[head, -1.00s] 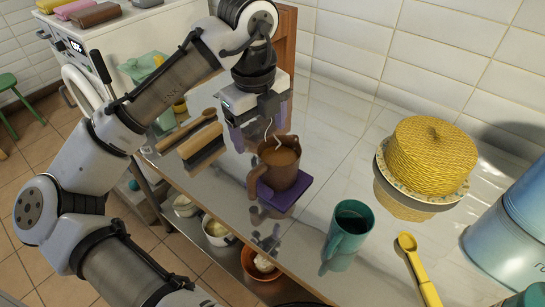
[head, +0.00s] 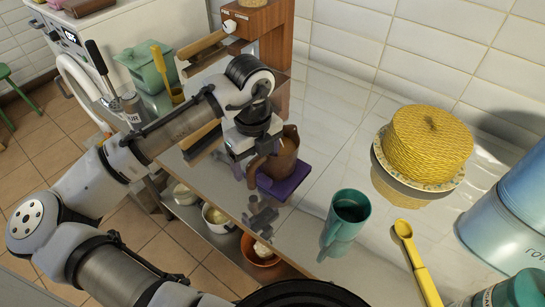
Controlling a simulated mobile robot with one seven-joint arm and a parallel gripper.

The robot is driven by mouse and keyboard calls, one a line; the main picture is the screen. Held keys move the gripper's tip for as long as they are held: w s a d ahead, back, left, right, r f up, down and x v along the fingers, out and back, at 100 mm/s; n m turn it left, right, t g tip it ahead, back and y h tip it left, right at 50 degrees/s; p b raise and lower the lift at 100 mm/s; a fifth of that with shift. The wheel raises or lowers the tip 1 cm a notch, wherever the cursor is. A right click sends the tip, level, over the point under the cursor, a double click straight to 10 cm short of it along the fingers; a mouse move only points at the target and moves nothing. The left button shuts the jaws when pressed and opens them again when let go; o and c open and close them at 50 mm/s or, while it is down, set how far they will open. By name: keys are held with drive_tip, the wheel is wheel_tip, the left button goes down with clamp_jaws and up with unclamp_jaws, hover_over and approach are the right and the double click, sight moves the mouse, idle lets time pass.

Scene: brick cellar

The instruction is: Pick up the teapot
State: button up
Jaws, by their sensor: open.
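The teapot (head: 287,157), a brown pot with an open top, stands upright on a purple coaster (head: 290,186) on the counter. Its handle side faces left toward the front edge. My gripper (head: 249,172) is open at the pot's left side, fingers pointing down around the handle's height. The wrist hides the pot's left rim and part of the handle. I cannot tell whether the fingers touch the handle or straddle it.
A teal mug (head: 347,215) stands right of the pot, with a yellow spoon (head: 415,260) beyond it. A yellow woven dome (head: 428,145) sits on a plate. A wooden grinder (head: 258,35) stands behind my arm. Bowls (head: 260,252) lie on the shelf below.

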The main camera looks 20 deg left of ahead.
drive_tip(key=shift+f, duration=1.45)
drive_tip(key=shift+c, duration=0.3)
drive_tip(key=c, duration=1.4)
drive_tip(key=shift+c, duration=0.5)
drive_tip(key=shift+r, duration=0.25)
